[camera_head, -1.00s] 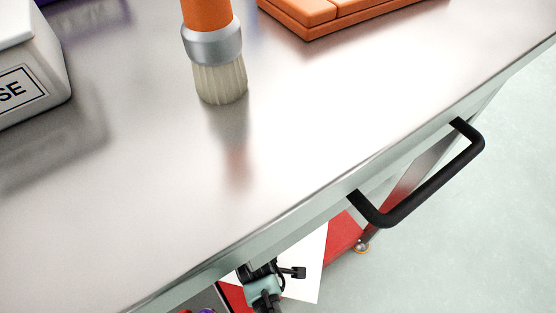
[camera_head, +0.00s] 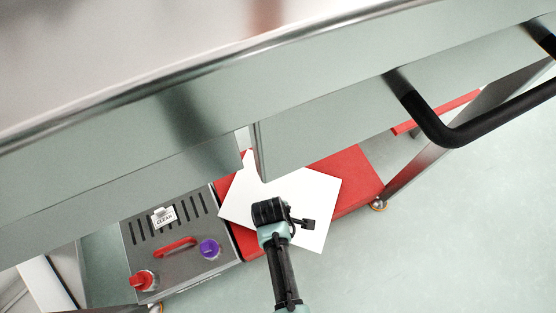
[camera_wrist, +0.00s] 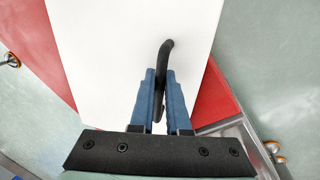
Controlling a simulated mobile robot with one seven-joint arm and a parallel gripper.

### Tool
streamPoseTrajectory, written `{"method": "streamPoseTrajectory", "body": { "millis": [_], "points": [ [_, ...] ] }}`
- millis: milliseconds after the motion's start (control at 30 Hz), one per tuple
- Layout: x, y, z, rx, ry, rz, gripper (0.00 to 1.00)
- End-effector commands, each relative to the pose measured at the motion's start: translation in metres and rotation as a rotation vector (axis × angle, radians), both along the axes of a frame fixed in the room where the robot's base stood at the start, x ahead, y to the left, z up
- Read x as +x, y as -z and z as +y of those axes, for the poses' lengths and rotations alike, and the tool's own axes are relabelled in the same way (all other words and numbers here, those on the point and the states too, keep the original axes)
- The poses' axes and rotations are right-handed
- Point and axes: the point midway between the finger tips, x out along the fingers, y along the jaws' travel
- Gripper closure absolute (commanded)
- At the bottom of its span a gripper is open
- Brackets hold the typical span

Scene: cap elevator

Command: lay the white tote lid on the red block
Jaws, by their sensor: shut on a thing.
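The white tote lid (camera_head: 318,200) is a flat white panel under my gripper (camera_head: 268,212). In the wrist view the lid (camera_wrist: 105,50) fills the middle, and my blue fingers (camera_wrist: 160,85) are shut on its black handle (camera_wrist: 166,50). The red block (camera_head: 357,180) shows beyond the lid's edges in the head view. In the wrist view the red block (camera_wrist: 40,50) shows on both sides of the lid. The lid overlaps the block at an angle, and one corner sticks out past its front edge. I cannot tell whether they touch.
A grey metal box (camera_head: 180,235) with slots, a red handle and red and purple knobs stands left of the block. The steel table (camera_head: 100,110) overhangs from above. A black bar handle (camera_head: 450,125) juts out at right. Floor at right is clear.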

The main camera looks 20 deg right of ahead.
Motion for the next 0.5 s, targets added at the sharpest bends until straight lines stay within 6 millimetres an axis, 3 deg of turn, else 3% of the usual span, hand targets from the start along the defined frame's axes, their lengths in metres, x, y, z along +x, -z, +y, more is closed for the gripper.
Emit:
{"method": "streamPoseTrajectory", "body": {
  "millis": [167, 200, 333, 500],
  "points": [
    [0.0002, -0.001, 0.0001, 0.001, 0.0, -0.001, 1.0],
    [-0.0005, -0.0003, 0.0003, 0.001, 0.0, 0.001, 0.82],
    [-0.0005, -0.0006, 0.0003, 0.001, 0.0, 0.001, 0.59],
    [-0.0004, -0.0007, 0.0002, 0.001, 0.0, 0.001, 0.56]
  ]
}}
